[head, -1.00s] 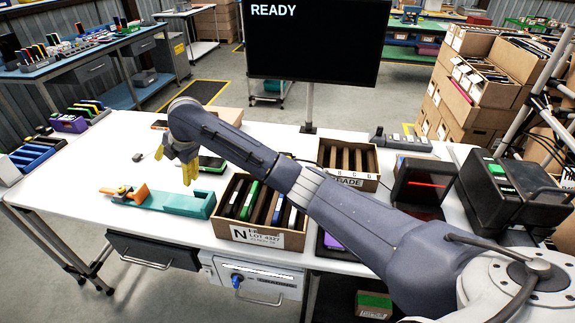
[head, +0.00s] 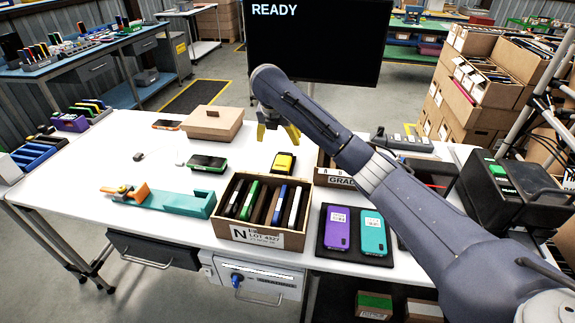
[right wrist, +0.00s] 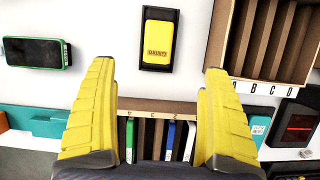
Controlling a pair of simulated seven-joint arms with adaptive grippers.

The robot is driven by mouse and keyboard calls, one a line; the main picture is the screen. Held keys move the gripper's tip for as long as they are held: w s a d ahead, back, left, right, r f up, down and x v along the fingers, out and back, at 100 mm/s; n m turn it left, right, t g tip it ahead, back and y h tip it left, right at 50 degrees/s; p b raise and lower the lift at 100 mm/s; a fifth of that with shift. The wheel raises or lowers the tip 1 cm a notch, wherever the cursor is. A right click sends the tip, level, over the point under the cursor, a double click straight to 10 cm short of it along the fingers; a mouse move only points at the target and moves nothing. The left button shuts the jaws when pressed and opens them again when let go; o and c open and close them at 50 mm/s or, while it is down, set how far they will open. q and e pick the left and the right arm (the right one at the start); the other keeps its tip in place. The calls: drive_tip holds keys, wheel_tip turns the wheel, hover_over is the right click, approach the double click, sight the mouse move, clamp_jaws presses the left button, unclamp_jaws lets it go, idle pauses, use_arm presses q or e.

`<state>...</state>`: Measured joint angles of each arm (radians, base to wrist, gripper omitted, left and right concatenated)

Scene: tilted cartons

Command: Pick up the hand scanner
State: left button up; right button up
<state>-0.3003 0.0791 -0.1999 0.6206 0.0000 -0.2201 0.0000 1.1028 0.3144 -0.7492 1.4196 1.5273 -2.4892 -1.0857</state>
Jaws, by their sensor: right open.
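A yellow block-shaped device (head: 284,162) lies on a black base on the white table, behind the carton of upright phones. It seems to be the hand scanner, though its shape does not make this certain. In the right wrist view the yellow device (right wrist: 160,37) lies ahead, between the lines of the two fingers, with a small dark label near its lower end. My right gripper (head: 279,130) is open and empty, above and apart from the device. Its yellow fingers (right wrist: 159,68) are spread wide in the wrist view. My left gripper is not in view.
An open carton (head: 266,238) of upright phones stands in front, with a divided carton (head: 334,180) to the right. A black mat (head: 355,250) holds purple and teal phones.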

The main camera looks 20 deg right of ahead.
sight(282, 161)
drive_tip(key=x, duration=1.6)
drive_tip(key=shift+a+f, duration=0.1)
drive_tip(key=shift+f, duration=0.15)
drive_tip(key=c, duration=1.2)
drive_tip(key=shift+w, duration=0.1)
